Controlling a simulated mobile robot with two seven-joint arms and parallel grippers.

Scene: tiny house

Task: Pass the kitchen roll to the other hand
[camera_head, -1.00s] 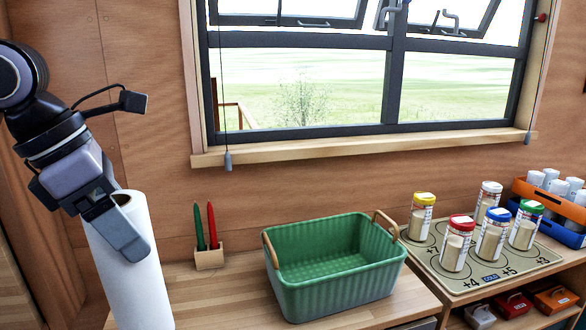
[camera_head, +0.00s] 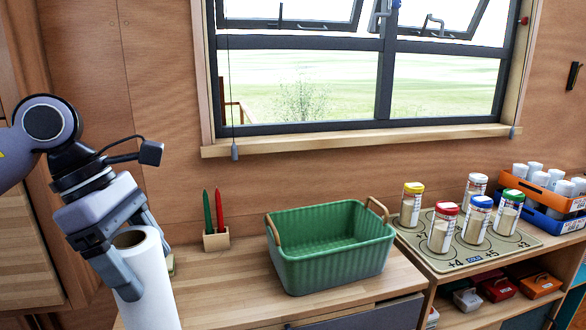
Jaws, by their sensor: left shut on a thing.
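The kitchen roll (camera_head: 150,285) is a white upright cylinder, slightly tilted, with a brown core opening at its top. It is at the lower left, and its lower end is cut off by the picture's edge. My left gripper (camera_head: 143,262) comes down on it from above left and is shut on its upper part, one finger on the near left side and the other mostly behind the roll. My right gripper is not in view.
A green basket (camera_head: 335,268) stands on the wooden counter (camera_head: 225,290), with a pen holder (camera_head: 215,240) left of it. Several lidded jars (camera_head: 441,232) stand on a mat (camera_head: 435,262) at the right, near orange and blue crates (camera_head: 560,197). The counter in front of the pen holder is clear.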

